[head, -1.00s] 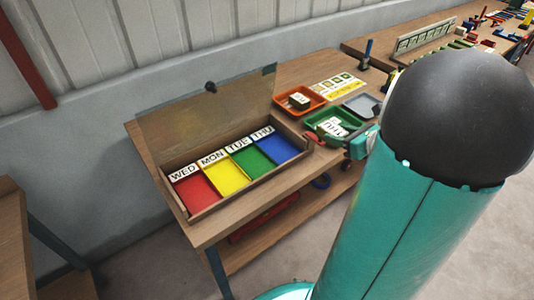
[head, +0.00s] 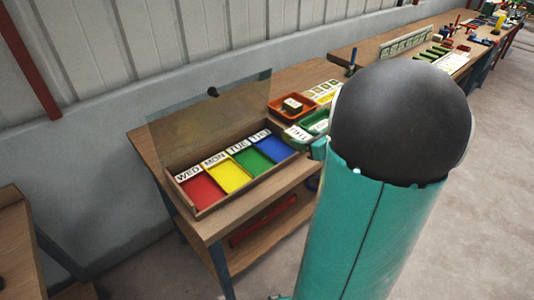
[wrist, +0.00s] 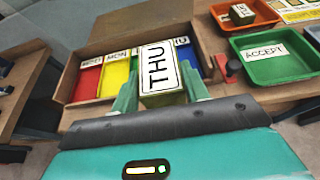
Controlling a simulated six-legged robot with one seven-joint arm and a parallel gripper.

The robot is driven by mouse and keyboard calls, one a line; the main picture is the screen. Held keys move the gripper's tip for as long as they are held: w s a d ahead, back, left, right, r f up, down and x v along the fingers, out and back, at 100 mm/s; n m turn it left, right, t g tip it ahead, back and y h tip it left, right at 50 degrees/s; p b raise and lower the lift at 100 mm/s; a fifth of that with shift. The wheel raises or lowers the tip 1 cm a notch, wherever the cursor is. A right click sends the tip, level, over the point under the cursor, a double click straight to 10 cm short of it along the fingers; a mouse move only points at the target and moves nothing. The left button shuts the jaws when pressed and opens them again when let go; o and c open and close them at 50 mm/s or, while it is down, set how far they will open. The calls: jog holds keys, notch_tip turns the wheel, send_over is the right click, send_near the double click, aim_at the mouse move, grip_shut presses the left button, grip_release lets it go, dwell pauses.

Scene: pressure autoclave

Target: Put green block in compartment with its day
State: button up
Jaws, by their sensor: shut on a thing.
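The green block (wrist: 165,98) has a white label reading THU on top. My gripper (wrist: 158,90) is shut on it, with one green finger on each side. In the head view the block (head: 297,132) is just right of the compartment box (head: 206,211), above the table. The box has a red WED compartment (head: 203,191), a yellow MON (head: 229,175), a green TUE (head: 252,161) and a blue THU (head: 274,148). In the wrist view the block hides much of the green and blue compartments. The box's clear lid (head: 205,110) stands open behind.
A green tray (wrist: 284,72) labelled ACCEPT and an orange tray (wrist: 262,22) holding a small block stand right of the box. A sheet with yellow squares (head: 325,91) lies behind them. A long bench with tools runs to the back right.

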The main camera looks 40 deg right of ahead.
jog(key=shift+w+a+f, duration=0.1)
jog(key=shift+w+a, duration=0.25)
jog(key=shift+a, duration=0.15)
jog(key=w+d+f, duration=0.3)
jog(key=w+f, duration=0.1)
jog(key=w, duration=0.3)
send_over(280, 153)
jog(key=f, duration=0.5)
jog(key=shift+s+f, duration=0.1)
jog(key=shift+s, duration=0.1)
jog(key=shift+w+f, duration=0.15)
jog(key=shift+f, duration=0.05)
jog(key=shift+w+f, duration=0.15)
jog(key=shift+f, duration=1.5)
jog(key=shift+d+f, duration=0.1)
jog(key=o, duration=1)
jog(key=shift+f, duration=0.1)
jog(key=shift+c, duration=0.2)
jog(key=shift+o, duration=0.2)
